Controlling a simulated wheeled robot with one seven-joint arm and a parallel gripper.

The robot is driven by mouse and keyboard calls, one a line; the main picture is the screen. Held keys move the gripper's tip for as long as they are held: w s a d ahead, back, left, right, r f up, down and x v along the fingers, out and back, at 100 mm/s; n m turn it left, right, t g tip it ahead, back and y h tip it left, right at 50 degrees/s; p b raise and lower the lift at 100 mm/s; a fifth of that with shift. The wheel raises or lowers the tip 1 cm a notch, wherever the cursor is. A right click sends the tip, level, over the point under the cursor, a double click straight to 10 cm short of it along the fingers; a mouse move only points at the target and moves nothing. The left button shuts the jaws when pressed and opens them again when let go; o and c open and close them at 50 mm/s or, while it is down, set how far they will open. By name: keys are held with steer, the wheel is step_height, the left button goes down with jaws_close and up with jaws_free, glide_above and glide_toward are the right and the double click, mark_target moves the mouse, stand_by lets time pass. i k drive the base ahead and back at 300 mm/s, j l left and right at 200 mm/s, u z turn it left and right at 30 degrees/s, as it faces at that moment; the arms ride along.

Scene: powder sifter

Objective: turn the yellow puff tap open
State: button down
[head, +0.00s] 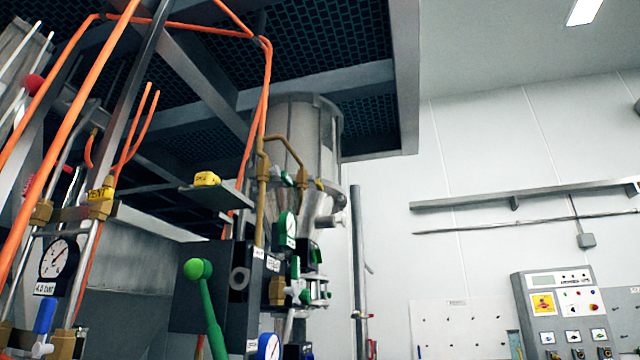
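One is a small yellow block-like handle (206,179) with dark lettering too small to read, at the end of a flat grey plate left of the steel vessel. I cannot tell for sure which is the puff tap; the first seems likelier. My gripper is not in view, so nothing shows touching either part.
A green ball-ended lever (205,300) stands before a dark box. Orange pipes (262,90) run from the overhead grating. A steel vessel (303,135) hangs mid-view. A pressure gauge (58,259) is at left, a control panel (566,312) at right.

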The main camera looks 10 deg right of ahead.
mark_target(319, 185)
steer(key=i+l+u, duration=0.2)
steer(key=i+l, duration=0.6)
